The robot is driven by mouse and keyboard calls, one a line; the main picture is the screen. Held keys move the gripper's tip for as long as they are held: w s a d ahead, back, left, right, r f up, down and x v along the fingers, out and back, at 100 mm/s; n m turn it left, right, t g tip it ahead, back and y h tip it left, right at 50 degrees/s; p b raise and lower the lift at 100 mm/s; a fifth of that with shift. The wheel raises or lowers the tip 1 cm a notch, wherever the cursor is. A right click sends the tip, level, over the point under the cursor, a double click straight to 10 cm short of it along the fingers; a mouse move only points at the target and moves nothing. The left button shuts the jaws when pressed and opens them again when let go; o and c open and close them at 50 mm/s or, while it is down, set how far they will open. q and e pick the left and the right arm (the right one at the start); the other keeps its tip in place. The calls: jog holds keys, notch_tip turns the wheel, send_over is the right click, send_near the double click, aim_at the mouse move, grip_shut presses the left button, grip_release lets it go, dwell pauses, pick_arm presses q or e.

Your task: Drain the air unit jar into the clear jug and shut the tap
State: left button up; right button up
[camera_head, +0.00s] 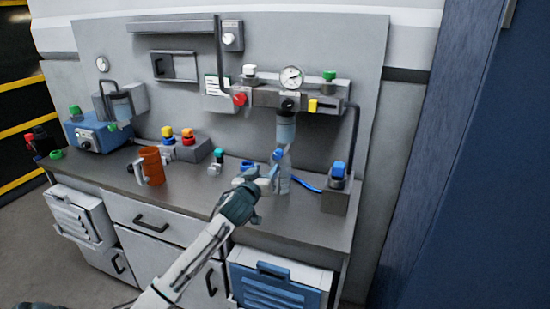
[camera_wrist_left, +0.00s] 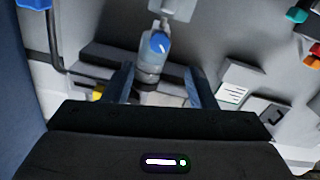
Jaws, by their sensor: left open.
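The air unit jar (camera_head: 285,127) hangs under the regulator block below the round gauge. A blue tap (camera_head: 278,153) shows at its lower end. A clear, see-through jug (camera_head: 282,178) stands on the bench beneath the jar, partly hidden by my gripper. My left gripper (camera_head: 268,180) is open and empty in front of the jug. In the left wrist view, which looks upside down, the jar (camera_wrist_left: 150,68) and blue tap (camera_wrist_left: 160,42) appear between the spread fingers (camera_wrist_left: 160,88), but beyond them. Whether the tap is open, and any liquid in the jug, I cannot tell.
An orange mug (camera_head: 152,166) stands on the bench at left. A grey block with a blue knob (camera_head: 339,170) stands at right, with a blue hose beside it. A yellow tag (camera_head: 312,105) and red knob (camera_head: 239,99) flank the jar. The front right bench is clear.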

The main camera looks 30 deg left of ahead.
aim_at(277, 156)
pick_arm(q)
jog(key=p+x, duration=0.2)
jog(key=x, duration=0.6)
jog(key=shift+w, duration=0.6)
pick_arm(e)
jog(key=shift+s+a+r, duration=0.2)
jog(key=shift+s+r, duration=0.05)
jog(key=shift+r, duration=0.4)
jog(key=shift+s+a+r, duration=0.15)
jog(key=shift+s+r, duration=0.1)
jog(key=shift+r, duration=0.35)
pick_arm(q)
jog(key=c, duration=1)
jog(key=shift+o, duration=0.2)
pick_arm(e)
jog(key=shift+w+d, duration=0.1)
jog(key=shift+d, duration=0.1)
